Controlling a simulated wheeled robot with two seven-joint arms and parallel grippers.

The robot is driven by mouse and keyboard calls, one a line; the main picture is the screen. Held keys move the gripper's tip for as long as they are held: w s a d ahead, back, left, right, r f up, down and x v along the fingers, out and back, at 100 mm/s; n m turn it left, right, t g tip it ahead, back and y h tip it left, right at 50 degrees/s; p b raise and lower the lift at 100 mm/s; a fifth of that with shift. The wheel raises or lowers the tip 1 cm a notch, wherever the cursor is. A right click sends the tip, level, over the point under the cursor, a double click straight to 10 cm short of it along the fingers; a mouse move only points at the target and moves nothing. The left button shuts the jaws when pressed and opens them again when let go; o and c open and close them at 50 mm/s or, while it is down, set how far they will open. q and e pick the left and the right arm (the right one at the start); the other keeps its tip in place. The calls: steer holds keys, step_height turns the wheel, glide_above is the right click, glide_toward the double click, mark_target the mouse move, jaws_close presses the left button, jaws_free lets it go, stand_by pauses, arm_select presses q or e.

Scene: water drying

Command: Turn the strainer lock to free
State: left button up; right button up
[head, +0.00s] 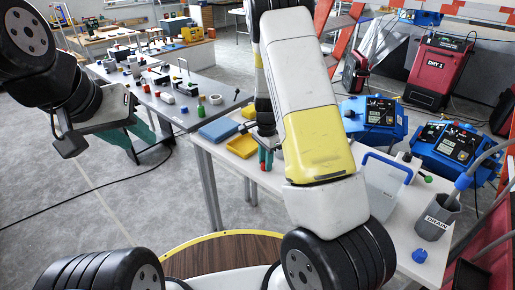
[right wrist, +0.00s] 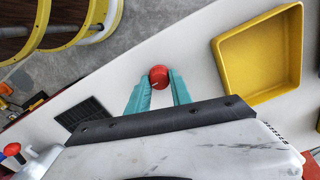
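A round red knob (right wrist: 158,77) with a small pale mark shows in the right wrist view. I take it to be the strainer lock, though the strainer's body is not clear. My right gripper (right wrist: 160,82) has its teal fingertips on either side of the knob, seemingly touching it. In the head view my right gripper (head: 266,160) points down at the white table's left part, with red between its fingers; the arm hides much around it. My left gripper (head: 138,136) is open and empty at the left, above the floor and in front of the grey bench.
A yellow tray (right wrist: 262,55) and a blue tray (head: 219,130) lie near the right gripper. The white table (head: 410,225) also holds a grey DRAIN container (head: 435,218) and a blue-handled box (head: 383,180). Blue machines (head: 375,120) stand behind. A dark grille (right wrist: 84,115) lies left of the knob.

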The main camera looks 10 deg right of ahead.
jaws_close()
steer(key=n, duration=0.3)
steer(key=shift+n, duration=0.4)
steer(key=n, duration=0.5)
steer(key=shift+w, duration=0.1)
steer(key=n, duration=0.5)
steer(key=shift+a, duration=0.1)
steer(key=shift+n, duration=2.1)
